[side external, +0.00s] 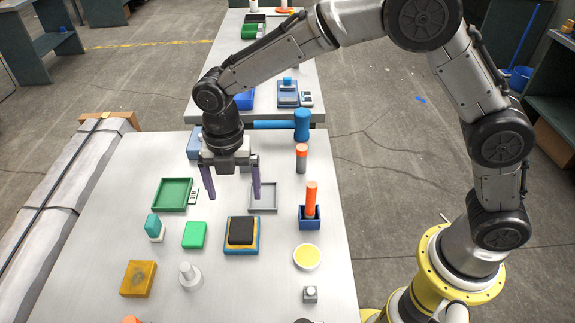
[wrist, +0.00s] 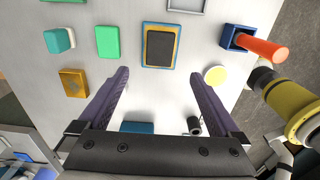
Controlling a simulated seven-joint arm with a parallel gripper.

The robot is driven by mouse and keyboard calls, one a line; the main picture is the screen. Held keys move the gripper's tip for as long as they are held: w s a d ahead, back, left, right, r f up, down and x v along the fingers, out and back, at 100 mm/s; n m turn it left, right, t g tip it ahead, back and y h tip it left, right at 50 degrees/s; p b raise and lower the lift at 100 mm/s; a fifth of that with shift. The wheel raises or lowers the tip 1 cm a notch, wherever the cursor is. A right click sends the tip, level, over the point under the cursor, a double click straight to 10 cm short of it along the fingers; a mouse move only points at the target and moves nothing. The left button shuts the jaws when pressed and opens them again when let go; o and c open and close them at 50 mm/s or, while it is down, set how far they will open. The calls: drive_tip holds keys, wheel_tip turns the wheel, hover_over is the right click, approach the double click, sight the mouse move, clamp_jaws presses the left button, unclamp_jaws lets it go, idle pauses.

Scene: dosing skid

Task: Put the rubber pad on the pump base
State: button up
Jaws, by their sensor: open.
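A black rectangular pad (side external: 242,231), seemingly the rubber pad, lies flat on a yellow and blue rectangular base (side external: 241,252) in the middle of the table. I take this base to be the pump base, but cannot be sure. In the wrist view the black pad (wrist: 159,46) sits inside the yellow border, with the blue rim (wrist: 160,67) around it. My gripper (side external: 234,196) is open and empty, with its purple fingers pointing down above the table, behind the pad in the side view. In the wrist view my gripper (wrist: 160,74) has nothing between its fingers.
A blue box (side external: 310,224) with an upright orange-topped cylinder and a pale yellow dish (side external: 307,257) stand right of the base. A green block (side external: 194,235), ochre block (side external: 138,279) and grey knob (side external: 190,277) are left. A green tray (side external: 173,194) and grey tray (side external: 263,210) lie behind.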

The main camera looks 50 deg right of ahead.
drive_tip(key=s+d+r+m+t, duration=0.3)
drive_tip(key=s+d+r+m, duration=0.6)
drive_tip(key=d+r+m, duration=0.45)
drive_tip(key=s+d+m+t, duration=0.1)
drive_tip(key=s+d+m, duration=0.3)
drive_tip(key=s+m, duration=0.2)
drive_tip(key=s+d+m+t, duration=0.1)
drive_tip(key=s+d+m, duration=0.4)
drive_tip(key=s+m, duration=0.2)
drive_tip(key=s, duration=0.2)
drive_tip(key=shift+s+t, duration=0.3)
